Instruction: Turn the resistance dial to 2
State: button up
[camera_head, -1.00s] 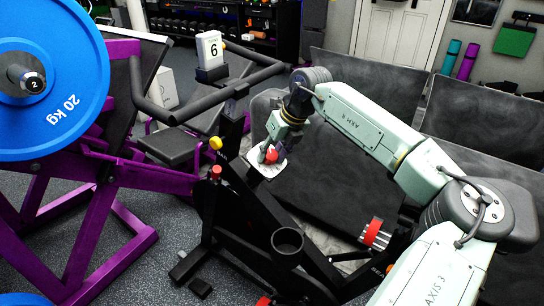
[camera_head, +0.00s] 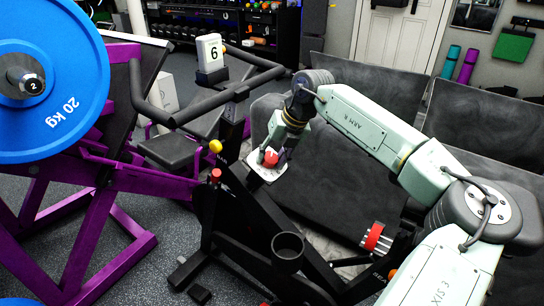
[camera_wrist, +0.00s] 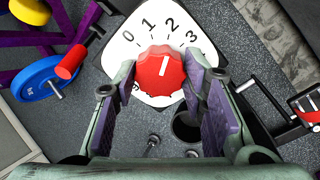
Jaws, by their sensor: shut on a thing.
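The red resistance dial (camera_wrist: 160,72) sits on a white plate (camera_wrist: 205,58) printed with black numbers, with 0, 1, 2 and 3 readable along its top in the wrist view. The white mark on the dial points up and slightly right, roughly at the 2. My gripper (camera_wrist: 160,86) is shut on the dial, one finger on each side. The lower part of the plate is partly hidden by my fingers. In the head view the dial (camera_head: 270,158) shows red below my gripper, on the black bike frame (camera_head: 240,190).
A cup holder (camera_head: 287,246) is on the bike frame nearer me. A purple rack with a blue 20 kg plate (camera_head: 70,110) stands left. Grey padded panels (camera_head: 330,185) lie behind my arm.

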jog(key=o, duration=1.2)
jog(key=shift+c, duration=0.2)
jog(key=shift+r, duration=0.1)
jog(key=v, duration=1.2)
